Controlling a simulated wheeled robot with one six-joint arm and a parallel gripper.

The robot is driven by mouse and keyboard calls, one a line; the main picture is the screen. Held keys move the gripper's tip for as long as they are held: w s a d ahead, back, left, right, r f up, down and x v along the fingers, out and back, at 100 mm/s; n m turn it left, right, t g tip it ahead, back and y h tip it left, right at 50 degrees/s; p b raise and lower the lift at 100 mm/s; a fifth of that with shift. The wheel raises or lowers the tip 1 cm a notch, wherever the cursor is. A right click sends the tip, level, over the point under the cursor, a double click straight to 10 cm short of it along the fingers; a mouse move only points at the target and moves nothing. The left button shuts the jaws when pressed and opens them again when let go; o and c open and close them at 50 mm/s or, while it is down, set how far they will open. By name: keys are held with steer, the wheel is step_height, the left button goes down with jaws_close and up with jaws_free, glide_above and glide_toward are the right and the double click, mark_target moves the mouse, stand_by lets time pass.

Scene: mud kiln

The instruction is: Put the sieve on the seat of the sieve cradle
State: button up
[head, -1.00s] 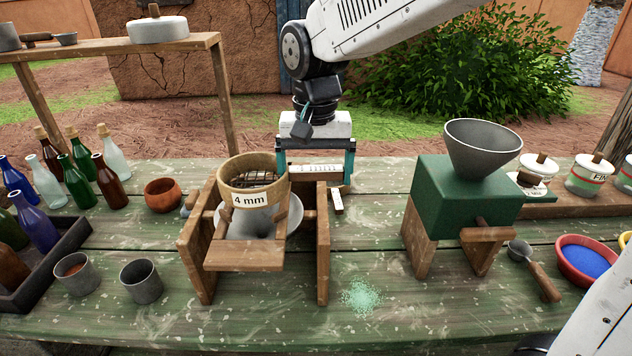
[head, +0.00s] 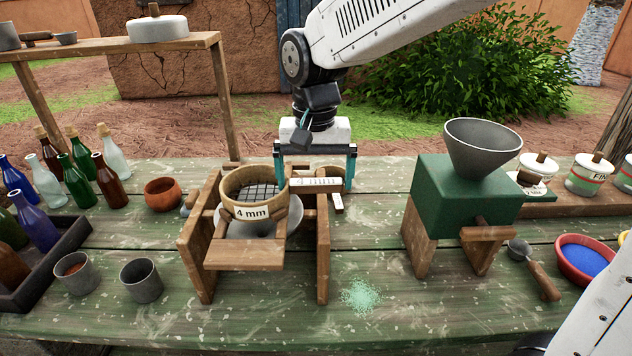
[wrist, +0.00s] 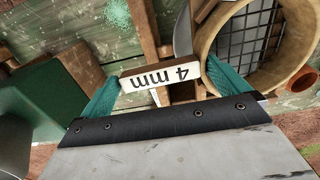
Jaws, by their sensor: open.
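The sieve (head: 284,207) is a round tan wooden ring with a dark mesh and a "4 mm" label. It sits level in the wooden sieve cradle (head: 322,250), between the side boards and above a grey funnel; its contact with the seat is hidden. In the wrist view, the sieve ring (wrist: 206,42) is at the upper right. A block labelled "4 mm" (wrist: 160,77), seemingly its handle, lies between the fingertips. My gripper (head: 315,184) is open behind the cradle's right side; it also shows in the wrist view (wrist: 160,85), with small gaps beside the block.
A green mill (head: 450,205) with a grey hopper stands to the right. Bottles (head: 83,160), a brown bowl (head: 163,194) and two grey cups (head: 142,282) are to the left. Pale green powder (head: 360,297) lies in front. The table between cradle and mill is mostly clear.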

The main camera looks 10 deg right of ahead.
step_height(320, 180, up, 10)
steer(key=shift+r, duration=0.25)
steer(key=s+d+f+n, duration=0.1)
steer(key=s+d+f, duration=0.3)
steer(key=s+d, duration=0.4)
steer(key=s+d+f+n+t, duration=0.1)
steer(key=s+d+f, duration=0.3)
steer(key=s+d, duration=0.4)
steer(key=s, duration=0.5)
steer(key=shift+s, duration=0.35)
steer(key=shift+d, duration=0.2)
